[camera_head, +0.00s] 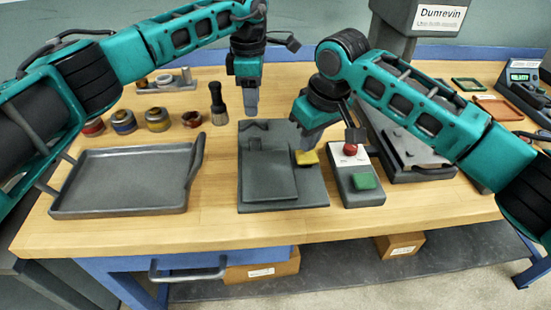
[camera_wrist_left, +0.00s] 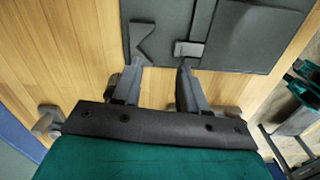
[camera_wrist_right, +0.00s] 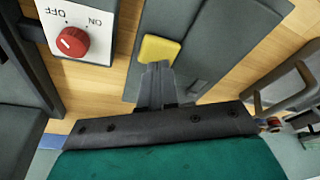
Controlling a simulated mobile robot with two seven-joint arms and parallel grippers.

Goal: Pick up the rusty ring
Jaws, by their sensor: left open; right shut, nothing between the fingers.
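I cannot make out a rusty ring in any view. My left gripper (camera_head: 250,108) is open and empty behind the dark grey fixture plate (camera_head: 283,200). In the left wrist view its fingers (camera_wrist_left: 157,68) point at the plate's edge, near a V-notched block (camera_wrist_left: 145,42) and a small grey block (camera_wrist_left: 188,49). My right gripper (camera_head: 322,146) is shut and empty close to a yellow pad (camera_head: 306,158) on the plate. In the right wrist view its fingertips (camera_wrist_right: 157,68) are just short of the pad (camera_wrist_right: 159,50); contact is unclear.
A control box with a red knob (camera_head: 350,149) and green button (camera_head: 364,181) stands right of the plate. Bare wood (camera_head: 220,170) separates tray and plate.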

